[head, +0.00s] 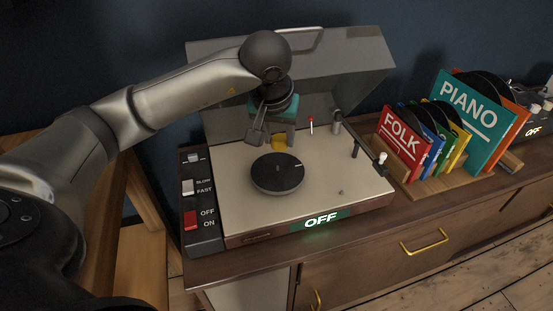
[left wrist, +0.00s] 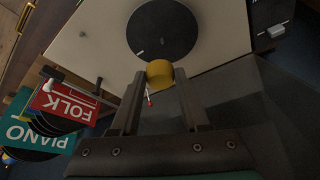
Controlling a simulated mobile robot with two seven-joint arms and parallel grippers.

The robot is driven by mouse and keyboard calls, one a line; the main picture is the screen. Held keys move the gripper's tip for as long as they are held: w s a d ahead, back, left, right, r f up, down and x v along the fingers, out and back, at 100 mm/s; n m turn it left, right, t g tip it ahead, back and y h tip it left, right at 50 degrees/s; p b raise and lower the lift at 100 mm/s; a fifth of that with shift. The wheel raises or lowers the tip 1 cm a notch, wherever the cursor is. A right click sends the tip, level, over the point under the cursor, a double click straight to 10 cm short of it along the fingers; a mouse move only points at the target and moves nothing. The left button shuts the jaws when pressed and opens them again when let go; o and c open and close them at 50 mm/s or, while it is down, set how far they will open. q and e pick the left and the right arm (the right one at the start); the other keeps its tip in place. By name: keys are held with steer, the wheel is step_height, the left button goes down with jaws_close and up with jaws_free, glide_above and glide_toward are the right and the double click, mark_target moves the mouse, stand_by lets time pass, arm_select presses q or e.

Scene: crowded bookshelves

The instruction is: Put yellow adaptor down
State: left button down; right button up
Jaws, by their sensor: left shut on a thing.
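The yellow adaptor (left wrist: 160,73) is a small yellow cylinder held between the fingertips of my left gripper (left wrist: 158,80) in the left wrist view. In the head view the adaptor (head: 279,143) shows just below the left gripper (head: 278,140), behind the black platter (head: 277,173) of the record player. The gripper is shut on it. I cannot tell whether the adaptor touches the cream deck (head: 240,200). The platter also shows beyond the adaptor in the left wrist view (left wrist: 163,30). My right gripper is not in view.
The grey lid (head: 345,65) stands open behind the deck. The tonearm (head: 357,147) is at the deck's right. A control strip (head: 197,200) with switches is at the left. FOLK (head: 401,145) and PIANO (head: 466,105) record sleeves stand at the right. The deck's front is clear.

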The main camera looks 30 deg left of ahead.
arm_select(q)
steer(key=shift+a+b+x, duration=0.25)
steer(key=shift+b+x, duration=0.15)
steer(key=shift+x, duration=0.75)
steer(key=shift+s+f+b, duration=0.15)
steer(key=shift+f+b, duration=0.5)
steer(key=shift+f, duration=1.7)
steer(key=shift+a+f, duration=0.1)
steer(key=shift+a, duration=0.05)
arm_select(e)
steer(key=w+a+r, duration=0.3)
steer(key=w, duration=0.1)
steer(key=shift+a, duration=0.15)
arm_select(q)
steer(key=shift+f+b, duration=0.1)
steer(key=shift+b, duration=0.2)
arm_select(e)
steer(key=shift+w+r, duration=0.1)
arm_select(q)
steer(key=shift+f, duration=0.2)
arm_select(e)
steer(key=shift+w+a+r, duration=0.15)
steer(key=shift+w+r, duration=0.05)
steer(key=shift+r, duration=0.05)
